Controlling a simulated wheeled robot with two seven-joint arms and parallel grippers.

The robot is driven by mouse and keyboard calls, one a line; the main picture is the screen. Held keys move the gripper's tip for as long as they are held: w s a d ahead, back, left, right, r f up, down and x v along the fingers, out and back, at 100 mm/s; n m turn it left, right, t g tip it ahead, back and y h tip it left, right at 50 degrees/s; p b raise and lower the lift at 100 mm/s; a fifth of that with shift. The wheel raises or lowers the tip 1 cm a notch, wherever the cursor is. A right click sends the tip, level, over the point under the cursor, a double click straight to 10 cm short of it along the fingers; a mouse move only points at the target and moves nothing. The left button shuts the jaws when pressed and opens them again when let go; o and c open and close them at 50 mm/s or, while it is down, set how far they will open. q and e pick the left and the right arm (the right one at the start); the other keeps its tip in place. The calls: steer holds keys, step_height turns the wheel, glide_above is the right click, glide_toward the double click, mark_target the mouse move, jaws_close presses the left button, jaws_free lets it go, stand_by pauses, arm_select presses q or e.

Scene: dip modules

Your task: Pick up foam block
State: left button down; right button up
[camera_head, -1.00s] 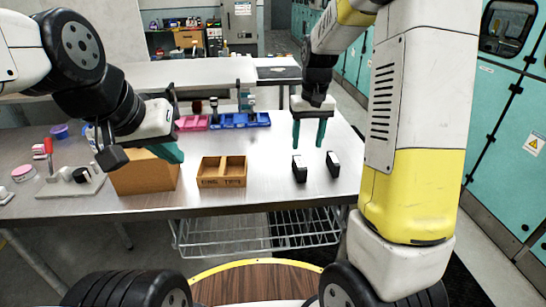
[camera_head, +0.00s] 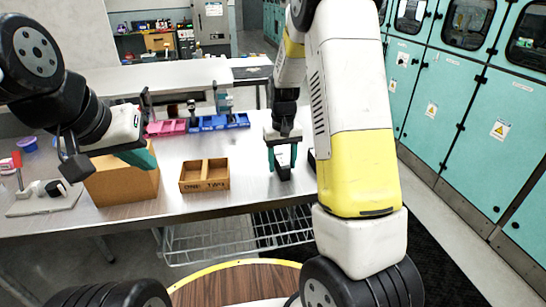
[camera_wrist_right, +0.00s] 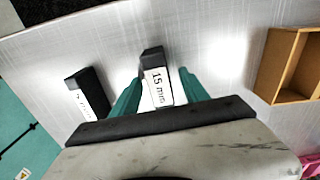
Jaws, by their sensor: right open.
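A black foam block with a white "15 mm" label (camera_wrist_right: 154,62) stands on the metal table, between the two teal fingers of my right gripper (camera_wrist_right: 152,92) in the right wrist view. The fingers are open on either side of it; I see no clear grip. In the head view the right gripper (camera_head: 283,160) is down at this block (camera_head: 284,172). A second black labelled block (camera_wrist_right: 87,92) stands apart, to the left in the wrist view; in the head view it is mostly hidden by my right arm. My left gripper (camera_head: 142,156) is above the brown box; its finger gap is unclear.
A brown two-compartment tray (camera_head: 204,186) marked "ONE TWO" stands left of the blocks. A brown box (camera_head: 122,187) is under my left gripper. Pink (camera_head: 166,128) and blue bins (camera_head: 219,122) stand behind. The table's front edge is close to the blocks.

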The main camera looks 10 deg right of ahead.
jaws_close()
